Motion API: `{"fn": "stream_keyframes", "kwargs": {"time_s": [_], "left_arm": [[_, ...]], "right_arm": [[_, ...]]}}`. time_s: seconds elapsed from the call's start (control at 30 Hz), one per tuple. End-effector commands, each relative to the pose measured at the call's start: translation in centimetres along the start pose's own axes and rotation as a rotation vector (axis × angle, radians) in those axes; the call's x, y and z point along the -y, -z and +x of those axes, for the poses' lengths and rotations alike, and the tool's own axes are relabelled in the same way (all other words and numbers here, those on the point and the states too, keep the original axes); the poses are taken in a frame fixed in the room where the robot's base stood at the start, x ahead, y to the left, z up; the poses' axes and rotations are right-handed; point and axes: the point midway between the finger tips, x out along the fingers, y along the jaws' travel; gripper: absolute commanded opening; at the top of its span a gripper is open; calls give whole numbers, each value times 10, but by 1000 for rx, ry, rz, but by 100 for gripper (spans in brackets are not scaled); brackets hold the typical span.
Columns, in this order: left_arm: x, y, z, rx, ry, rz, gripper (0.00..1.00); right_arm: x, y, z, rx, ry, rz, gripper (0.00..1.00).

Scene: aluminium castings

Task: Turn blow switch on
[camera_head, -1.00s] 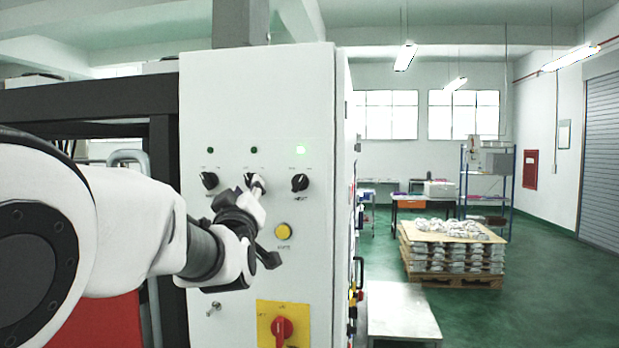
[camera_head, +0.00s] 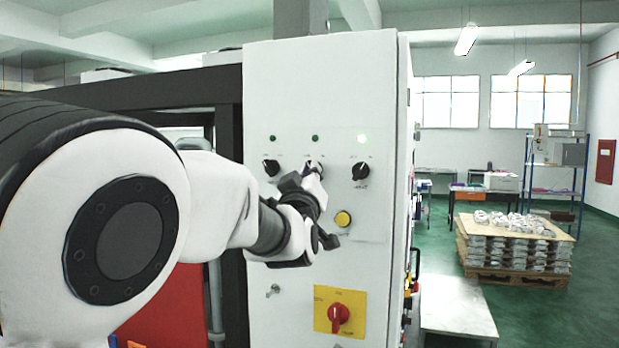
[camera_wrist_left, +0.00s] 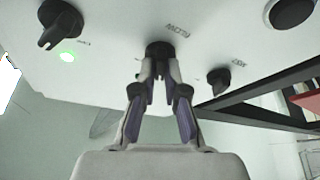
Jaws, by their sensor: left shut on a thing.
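A white control panel (camera_head: 380,90) fills the middle of the head view, with three black rotary knobs in a row. The left knob (camera_head: 271,167) and right knob (camera_head: 361,172) are free. My left gripper (camera_head: 316,170) is at the middle knob, which its fingers mostly hide. In the left wrist view the gripper (camera_wrist_left: 160,66) is shut on this middle knob (camera_wrist_left: 159,48). The lamp above the right knob (camera_head: 362,139) glows green; the lamps above the middle knob (camera_head: 315,139) and left knob (camera_head: 273,139) look unlit. My right gripper is out of view.
Below the knobs are a yellow button (camera_head: 343,218) and a red rotary switch (camera_head: 339,317) on a yellow plate. A dark frame (camera_head: 130,95) stands behind at left. A pallet of castings (camera_head: 515,245) stands on the green floor at right.

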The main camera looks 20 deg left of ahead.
Motion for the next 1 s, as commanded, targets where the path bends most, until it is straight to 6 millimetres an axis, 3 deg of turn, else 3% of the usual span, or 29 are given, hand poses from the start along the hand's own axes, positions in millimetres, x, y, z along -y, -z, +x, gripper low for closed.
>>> {"fn": "stream_keyframes", "kwargs": {"time_s": [0.6,1.0], "left_arm": [[8,-6,-2,5,-180,441,0],[9,-2,0,8,-313,761,0]], "right_arm": [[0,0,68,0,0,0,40],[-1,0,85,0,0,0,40]]}}
